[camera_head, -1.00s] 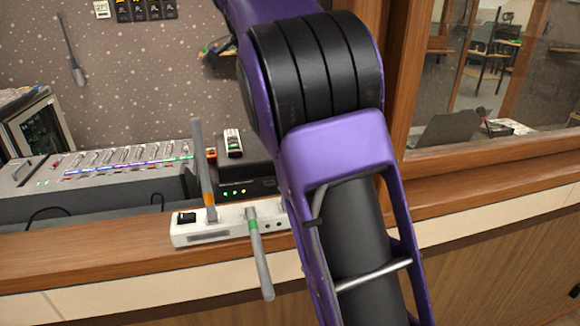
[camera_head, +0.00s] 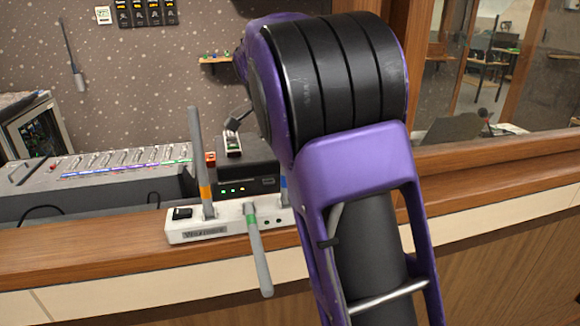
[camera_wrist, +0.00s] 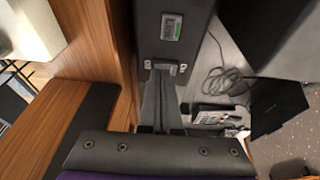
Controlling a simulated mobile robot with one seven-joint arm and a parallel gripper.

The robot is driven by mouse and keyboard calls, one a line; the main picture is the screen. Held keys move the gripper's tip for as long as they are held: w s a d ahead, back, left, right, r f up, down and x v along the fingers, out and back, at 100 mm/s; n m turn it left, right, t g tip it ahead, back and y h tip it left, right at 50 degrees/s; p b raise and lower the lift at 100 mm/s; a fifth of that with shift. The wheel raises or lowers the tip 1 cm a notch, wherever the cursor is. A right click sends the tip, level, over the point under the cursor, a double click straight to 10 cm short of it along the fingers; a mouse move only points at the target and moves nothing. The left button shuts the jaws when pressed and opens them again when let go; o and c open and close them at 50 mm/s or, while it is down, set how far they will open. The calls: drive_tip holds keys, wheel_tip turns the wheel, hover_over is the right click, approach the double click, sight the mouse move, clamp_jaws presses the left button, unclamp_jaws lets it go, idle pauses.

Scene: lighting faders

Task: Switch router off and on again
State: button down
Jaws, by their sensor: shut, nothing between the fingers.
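The router (camera_head: 247,178) is a black box with small lit lights, behind the white power strip (camera_head: 228,229). On its top is a small white-framed part with green on it (camera_head: 232,146), which looks like a switch; it also shows in the wrist view (camera_wrist: 171,27). My gripper (camera_head: 230,125) is partly hidden by my arm, its tip near the back end of that part.
Plugs with orange (camera_head: 206,190), green (camera_head: 251,222) and blue bands stand in the strip, which has a black rocker (camera_head: 182,213). A fader desk (camera_head: 100,180) is at left. A window is at right.

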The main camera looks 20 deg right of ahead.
idle(0.3)
drive_tip(key=shift+s+f+t+b, duration=0.1)
drive_tip(key=shift+f+t+b, duration=0.3)
drive_tip(key=shift+b, duration=0.5)
drive_tip(key=shift+r, duration=0.15)
drive_tip(key=shift+p, duration=0.3)
drive_tip(key=shift+w+r, duration=0.15)
drive_tip(key=shift+w, duration=0.1)
drive_tip(key=shift+w+p, duration=0.55)
drive_tip(key=shift+p, duration=0.1)
